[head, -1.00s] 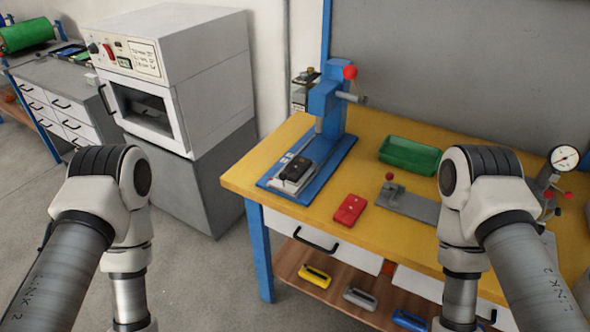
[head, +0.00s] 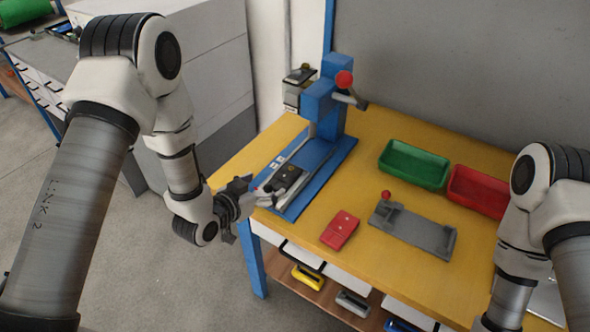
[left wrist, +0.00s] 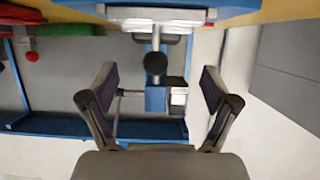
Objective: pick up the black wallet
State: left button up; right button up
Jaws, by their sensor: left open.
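A flat black item, which looks like the black wallet (head: 288,175), lies on a pale block on the blue base of the press. It has a small yellowish dot on top. My left gripper (head: 257,192) is open and empty just left of it, by the near left side of the press base; I cannot tell the exact gap. In the left wrist view both fingers of the left gripper (left wrist: 160,88) stand wide apart, with the press beyond. The wallet is not clearly made out there. My right arm shows at the right, its gripper out of frame.
The blue press (head: 323,105) with a red-knobbed lever rises behind the wallet. A red box (head: 340,230), a grey fixture (head: 412,230), a green bin (head: 413,165) and a red bin (head: 478,192) stand on the yellow bench (head: 375,140). A shelf with small items lies below.

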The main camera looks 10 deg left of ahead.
aim_at(281, 179)
pick_arm(q)
jog(key=x, duration=0.2)
jog(key=p+x, duration=0.1)
jog(key=x, duration=0.4)
jog(key=shift+s+d+f, duration=0.25)
jog(key=shift+s+a, duration=0.1)
jog(key=shift+s, duration=0.05)
jog(key=c, duration=1.2)
jog(key=shift+c, duration=0.8)
jog(key=shift+r, duration=0.1)
